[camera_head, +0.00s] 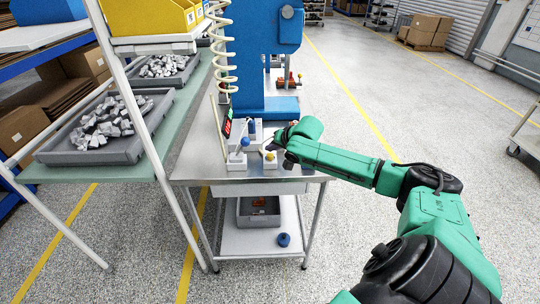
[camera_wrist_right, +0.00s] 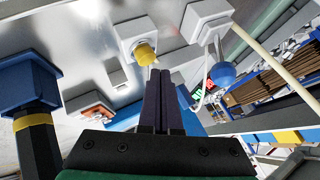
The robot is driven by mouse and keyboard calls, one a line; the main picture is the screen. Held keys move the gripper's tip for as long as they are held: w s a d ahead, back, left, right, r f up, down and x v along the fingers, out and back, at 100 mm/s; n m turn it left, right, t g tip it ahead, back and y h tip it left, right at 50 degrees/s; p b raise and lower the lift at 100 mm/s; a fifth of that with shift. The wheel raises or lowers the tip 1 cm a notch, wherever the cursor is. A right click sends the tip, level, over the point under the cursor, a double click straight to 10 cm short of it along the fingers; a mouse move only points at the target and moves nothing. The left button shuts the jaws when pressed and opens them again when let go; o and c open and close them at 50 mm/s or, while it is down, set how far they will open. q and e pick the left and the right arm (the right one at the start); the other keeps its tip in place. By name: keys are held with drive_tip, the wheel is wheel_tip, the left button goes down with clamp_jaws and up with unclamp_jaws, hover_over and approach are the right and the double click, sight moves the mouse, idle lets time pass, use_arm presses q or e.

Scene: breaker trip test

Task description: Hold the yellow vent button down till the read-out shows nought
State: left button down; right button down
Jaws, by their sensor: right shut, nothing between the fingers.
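The yellow vent button (camera_head: 270,156) sits on a small white box (camera_head: 264,164) near the front of the steel table. It also shows in the right wrist view (camera_wrist_right: 145,54), on its white box. My right gripper (camera_wrist_right: 160,72) is shut and empty, with its dark fingertips right beside the button; I cannot tell whether they touch it. In the head view the right gripper (camera_head: 282,152) comes in from the right, its tips partly hidden. The read-out (camera_head: 228,127) is a dark panel with red marks, too small to read. My left gripper is not in view.
A blue-knobbed lever (camera_wrist_right: 222,74) on a white box stands close beside the button. A blue press (camera_head: 262,60) rises behind. Grey trays of metal pieces (camera_head: 60,150) stand on the rack at left.

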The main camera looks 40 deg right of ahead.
sight(272, 157)
idle(0.7)
drive_tip(key=shift+f, duration=0.35)
drive_tip(key=shift+f, duration=0.65)
idle(1.1)
idle(1.1)
drive_tip(key=shift+r+p, duration=1)
drive_tip(key=shift+p, duration=0.3)
wheel_tip(272, 157, up, 5)
drive_tip(key=p, duration=0.6)
drive_tip(key=shift+r, duration=0.1)
